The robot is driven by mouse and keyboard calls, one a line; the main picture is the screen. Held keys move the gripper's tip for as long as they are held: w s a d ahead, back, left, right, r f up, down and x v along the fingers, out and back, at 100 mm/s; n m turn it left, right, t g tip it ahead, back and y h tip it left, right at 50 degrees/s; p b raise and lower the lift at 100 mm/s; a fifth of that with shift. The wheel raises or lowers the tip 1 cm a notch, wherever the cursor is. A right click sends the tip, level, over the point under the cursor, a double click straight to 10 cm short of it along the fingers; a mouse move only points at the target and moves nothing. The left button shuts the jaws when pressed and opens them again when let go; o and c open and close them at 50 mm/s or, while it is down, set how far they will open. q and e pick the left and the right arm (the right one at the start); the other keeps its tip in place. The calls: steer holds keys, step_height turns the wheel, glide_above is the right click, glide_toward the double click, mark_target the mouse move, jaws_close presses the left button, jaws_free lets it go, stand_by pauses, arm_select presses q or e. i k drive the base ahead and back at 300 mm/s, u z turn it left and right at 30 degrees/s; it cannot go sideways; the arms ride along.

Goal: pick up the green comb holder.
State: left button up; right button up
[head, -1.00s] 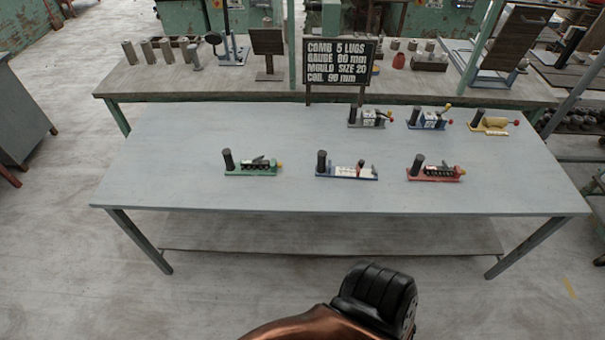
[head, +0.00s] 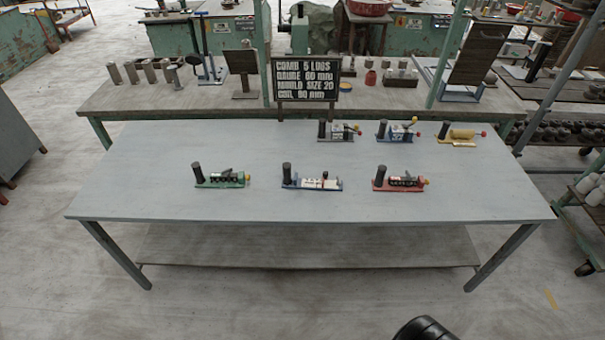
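The green comb holder (head: 221,180) stands on the grey table, at the left end of the front row. It has a green base, a black upright cylinder at its left end, a dark comb part on top and a small yellow knob at its right end. Nothing touches it. A black rounded part of my own body shows at the bottom edge, right of centre. Neither gripper's fingers can be made out in the head view.
On the grey table (head: 150,200), a blue holder (head: 312,184) and a red holder (head: 400,184) share the front row. Grey (head: 338,133), blue (head: 398,133) and yellow (head: 461,136) devices stand behind. A black sign (head: 305,79) stands at the back edge. The table's front left is clear.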

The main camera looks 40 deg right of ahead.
mark_target(216, 180)
steer(key=z, duration=0.85)
steer(key=i, duration=0.5)
steer(key=u, duration=0.05)
